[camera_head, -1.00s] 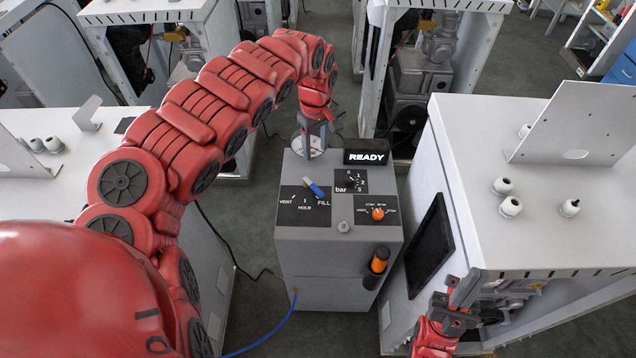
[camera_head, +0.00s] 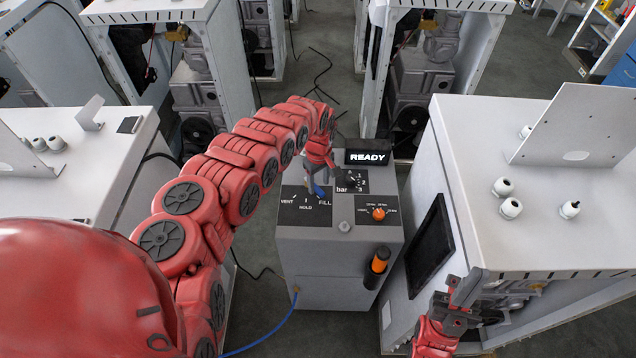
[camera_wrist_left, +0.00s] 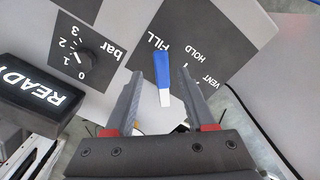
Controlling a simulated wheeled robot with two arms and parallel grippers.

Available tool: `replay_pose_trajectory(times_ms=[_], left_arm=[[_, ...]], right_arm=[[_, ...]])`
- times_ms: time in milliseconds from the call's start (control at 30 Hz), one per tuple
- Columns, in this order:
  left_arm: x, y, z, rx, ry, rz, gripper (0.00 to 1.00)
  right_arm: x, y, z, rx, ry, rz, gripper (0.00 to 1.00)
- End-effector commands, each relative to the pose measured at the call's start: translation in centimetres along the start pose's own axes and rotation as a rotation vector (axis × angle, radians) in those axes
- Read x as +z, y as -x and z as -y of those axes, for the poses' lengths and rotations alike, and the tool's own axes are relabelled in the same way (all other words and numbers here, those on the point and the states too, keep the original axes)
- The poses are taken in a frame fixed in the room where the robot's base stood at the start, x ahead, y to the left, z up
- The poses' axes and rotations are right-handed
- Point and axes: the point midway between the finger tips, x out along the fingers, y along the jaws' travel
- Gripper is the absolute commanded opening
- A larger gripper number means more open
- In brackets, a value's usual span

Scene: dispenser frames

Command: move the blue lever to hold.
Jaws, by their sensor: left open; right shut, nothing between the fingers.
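The blue lever (camera_head: 318,190) is on the black VENT/HOLD/FILL plate (camera_head: 296,206) on top of the grey dispenser box, mostly hidden by my left gripper in the head view. In the left wrist view the lever (camera_wrist_left: 162,70) has a blue end by the FILL label and a pale end. My left gripper (camera_head: 313,187) is over the plate. In the left wrist view its open fingers (camera_wrist_left: 160,78) stand on either side of the lever, with gaps visible. My right gripper (camera_head: 458,300) is low at the right, shut and empty.
A READY display (camera_head: 367,157) stands at the back of the box. The bar knob (camera_head: 350,180) and orange knob (camera_head: 379,214) are right of the lever. A white cabinet (camera_head: 540,230) stands close at the right.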

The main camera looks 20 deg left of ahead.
Motion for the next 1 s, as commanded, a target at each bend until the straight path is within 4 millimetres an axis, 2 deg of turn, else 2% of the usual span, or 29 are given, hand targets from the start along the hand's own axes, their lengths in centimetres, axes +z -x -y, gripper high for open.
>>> replay_pose_trajectory(times_ms=[200, 500, 567, 800, 833, 1000], left_arm=[[-0.1, -1.18, 0.16, -0.001, 0.004, -0.002, 0.55], [-0.13, -1.3, 0.2, -0.002, 0.003, -0.003, 0.55], [-0.13, -1.3, 0.2, -0.002, 0.004, -0.002, 0.46], [-0.12, -1.31, 0.22, -0.003, 0.004, -0.002, 0.03], [-0.12, -1.31, 0.22, -0.003, 0.004, -0.002, 0.0], [-0.11, -1.31, 0.23, -0.003, 0.004, -0.002, 0.0]], right_arm=[[-0.04, -0.22, -0.01, 0.0, 0.0, 0.0, 0.0], [-0.04, -0.21, -0.01, 0.0, 0.0, 0.0, 0.0], [-0.04, -0.21, -0.01, 0.0, 0.0, 0.0, 0.0], [-0.04, -0.21, -0.01, 0.0, 0.0, 0.0, 0.0], [-0.04, -0.21, -0.01, 0.0, 0.0, 0.0, 0.0], [-0.04, -0.21, -0.01, 0.0, 0.0, 0.0, 0.0]])
